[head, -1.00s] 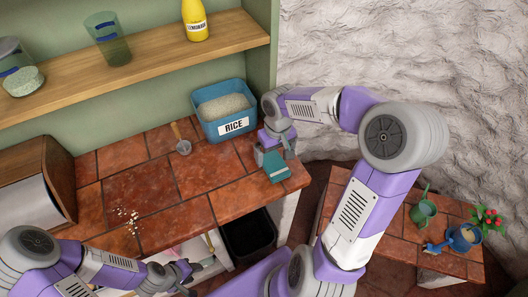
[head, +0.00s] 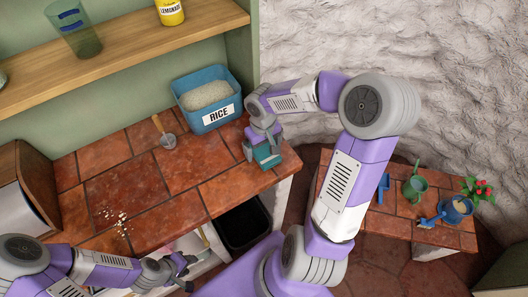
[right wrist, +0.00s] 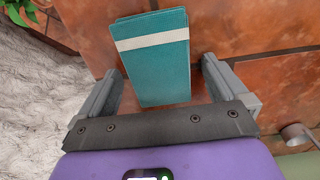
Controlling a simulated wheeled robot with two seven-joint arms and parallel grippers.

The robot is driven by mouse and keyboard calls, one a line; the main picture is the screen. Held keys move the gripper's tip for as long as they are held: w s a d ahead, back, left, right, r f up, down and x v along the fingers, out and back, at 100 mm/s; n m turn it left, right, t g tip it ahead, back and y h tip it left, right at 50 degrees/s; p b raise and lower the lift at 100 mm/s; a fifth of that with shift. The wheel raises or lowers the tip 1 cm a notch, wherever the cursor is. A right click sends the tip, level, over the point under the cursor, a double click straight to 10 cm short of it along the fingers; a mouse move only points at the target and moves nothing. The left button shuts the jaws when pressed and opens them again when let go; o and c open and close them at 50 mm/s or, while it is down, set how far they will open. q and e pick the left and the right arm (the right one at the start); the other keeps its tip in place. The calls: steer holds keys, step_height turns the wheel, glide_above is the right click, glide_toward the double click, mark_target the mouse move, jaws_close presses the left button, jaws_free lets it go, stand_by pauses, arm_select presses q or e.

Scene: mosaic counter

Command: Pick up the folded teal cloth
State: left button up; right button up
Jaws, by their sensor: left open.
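The folded teal cloth (head: 267,156) with a pale stripe lies on the terracotta tile counter near its right front corner. In the right wrist view the cloth (right wrist: 152,65) lies between the two fingers. My right gripper (right wrist: 157,86) is open, one finger on each side of the cloth, with a gap visible on both sides. In the head view my right gripper (head: 262,148) is over the cloth and partly hides it. My left gripper (head: 186,271) is open and empty, low in front of the counter's front edge.
A blue rice bin (head: 207,98) stands behind the cloth, close to my right arm. A metal scoop (head: 166,138) and scattered crumbs (head: 117,222) lie further left. A black bin (head: 243,222) is below the counter. A low tiled bench (head: 410,230) holds garden items.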

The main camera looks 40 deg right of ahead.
mark_target(263, 149)
steer(key=c, duration=1)
steer(key=shift+c, duration=0.2)
steer(key=shift+r, duration=0.15)
steer(key=shift+r, duration=0.25)
step_height(263, 149, up, 3)
steer(key=shift+r+p, duration=0.2)
steer(key=shift+p, duration=0.5)
steer(key=s+a+b, duration=0.2)
steer(key=s+b, duration=0.3)
steer(key=s, duration=1.2)
steer(key=shift+s+f, duration=0.35)
steer(key=shift+s, duration=0.05)
